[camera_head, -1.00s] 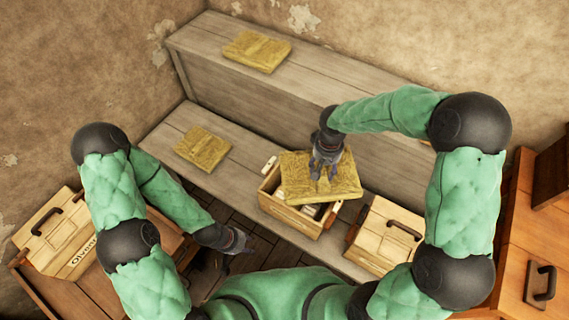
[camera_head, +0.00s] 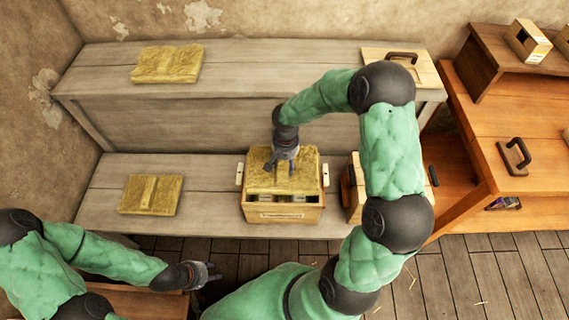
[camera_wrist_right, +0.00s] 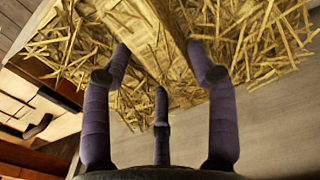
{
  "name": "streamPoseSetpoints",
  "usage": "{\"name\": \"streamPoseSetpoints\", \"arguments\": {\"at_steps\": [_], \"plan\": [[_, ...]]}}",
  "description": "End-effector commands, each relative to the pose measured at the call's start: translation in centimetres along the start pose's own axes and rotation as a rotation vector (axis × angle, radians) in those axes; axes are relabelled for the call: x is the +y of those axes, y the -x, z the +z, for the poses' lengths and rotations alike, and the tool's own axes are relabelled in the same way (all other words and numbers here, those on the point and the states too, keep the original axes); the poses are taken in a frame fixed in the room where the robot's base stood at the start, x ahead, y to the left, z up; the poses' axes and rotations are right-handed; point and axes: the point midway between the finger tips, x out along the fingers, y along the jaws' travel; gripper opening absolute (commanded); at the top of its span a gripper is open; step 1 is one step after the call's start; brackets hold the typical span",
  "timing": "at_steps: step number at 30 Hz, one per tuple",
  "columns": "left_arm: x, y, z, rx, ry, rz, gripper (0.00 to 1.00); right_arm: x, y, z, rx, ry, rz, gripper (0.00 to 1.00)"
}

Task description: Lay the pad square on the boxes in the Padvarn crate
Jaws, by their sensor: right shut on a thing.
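The straw-yellow pad (camera_head: 304,176) has a raised rib along its middle. My right gripper (camera_head: 283,170) is shut on that rib from above. In the right wrist view the fingers (camera_wrist_right: 165,62) stand on both sides of the rib, and loose straw shows on the pad (camera_wrist_right: 250,62). The pad is over the pale wooden crate (camera_head: 283,214), roughly square with it. It hides most of the crate's inside; box tops (camera_head: 285,199) show along the front. I cannot tell whether the pad touches the boxes. My left gripper (camera_head: 212,273) is away from the crate, seemingly empty.
One straw pad (camera_head: 150,195) lies on the lower bench left of the crate, another (camera_head: 167,64) on the upper shelf. A lidded crate (camera_head: 357,190) stands close on the right, partly behind my right arm. The bench (camera_head: 212,200) between left pad and crate is clear.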

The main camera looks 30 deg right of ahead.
Motion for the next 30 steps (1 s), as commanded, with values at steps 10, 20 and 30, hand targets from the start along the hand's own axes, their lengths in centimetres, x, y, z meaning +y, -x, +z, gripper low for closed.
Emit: {"name": "streamPoseSetpoints", "arguments": {"at_steps": [10,20,30], "plan": [[-0.6,-1.6,-0.1,0.001,0.0,0.0,0.4,-0.1,-2.5,0.0,-0.001,0.003,0.0,0.16],[-1.2,-3.4,-0.2,0.001,0.001,0.0,0.4,0.0,-5.3,0.0,-0.001,0.002,0.0,0.16],[-1.9,-5.2,-0.2,0.001,0.001,0.0,0.4,0.0,-8.2,0.1,-0.001,0.003,0.0,0.16]]}}
